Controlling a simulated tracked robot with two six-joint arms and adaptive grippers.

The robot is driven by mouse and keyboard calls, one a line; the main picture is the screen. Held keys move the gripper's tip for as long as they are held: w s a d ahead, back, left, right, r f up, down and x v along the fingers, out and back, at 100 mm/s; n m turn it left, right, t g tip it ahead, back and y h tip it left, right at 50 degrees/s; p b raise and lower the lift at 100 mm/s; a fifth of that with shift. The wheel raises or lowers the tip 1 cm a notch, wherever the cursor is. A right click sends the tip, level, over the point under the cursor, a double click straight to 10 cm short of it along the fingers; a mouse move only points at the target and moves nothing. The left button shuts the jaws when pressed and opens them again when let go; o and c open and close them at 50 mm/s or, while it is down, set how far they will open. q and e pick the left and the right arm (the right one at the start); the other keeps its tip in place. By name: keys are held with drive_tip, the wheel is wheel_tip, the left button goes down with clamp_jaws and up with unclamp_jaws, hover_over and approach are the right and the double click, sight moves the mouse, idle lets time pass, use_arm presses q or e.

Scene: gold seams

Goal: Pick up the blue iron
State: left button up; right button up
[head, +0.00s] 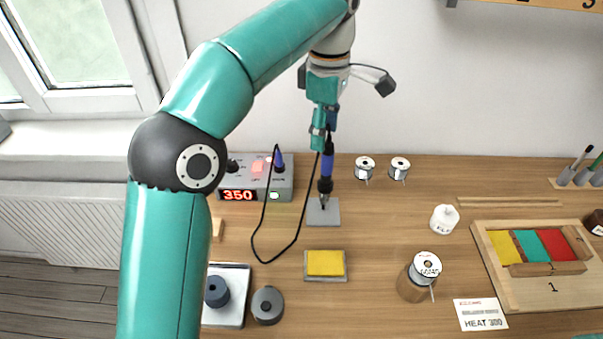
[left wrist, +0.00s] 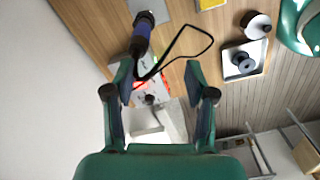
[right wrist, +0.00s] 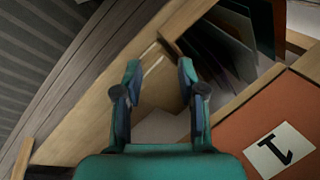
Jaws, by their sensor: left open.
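The blue iron (head: 326,166) stands upright, tip down, on a small grey plate (head: 331,217) in the head view. It also shows in the left wrist view (left wrist: 143,36), nearer the left finger. A black cable (head: 263,230) loops from it to the grey station (head: 284,187), whose display reads 350. My left gripper (head: 325,128) points down just above the iron's top end. Its fingers (left wrist: 160,66) are apart in the left wrist view; I cannot tell whether either touches the iron. My right gripper (right wrist: 159,64) is open and seemingly empty, away from the bench top.
A yellow sponge (head: 325,263) lies in front of the plate. Two solder spools (head: 365,167) stand behind, right of the iron. A white bottle (head: 444,219), a larger spool (head: 424,276) and a wooden tray (head: 540,297) stand to the right. A wooden compartment (right wrist: 95,125) is near my right gripper.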

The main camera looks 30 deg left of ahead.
use_arm(q)
wheel_tip(320, 180, down, 5)
drive_tip(key=b, duration=0.1)
hover_over(326, 181)
drive_tip(key=s, duration=0.1)
drive_tip(key=shift+a+f+b, duration=0.15)
drive_tip(key=shift+f+b, duration=0.1)
drive_tip(key=shift+f, duration=1)
drive_tip(key=shift+a+f+b, duration=0.15)
drive_tip(key=shift+f+b, duration=0.05)
drive_tip(key=shift+f, duration=1)
drive_tip(key=shift+o, duration=0.2)
drive_tip(key=c, duration=0.8)
drive_tip(key=shift+s+f, duration=0.1)
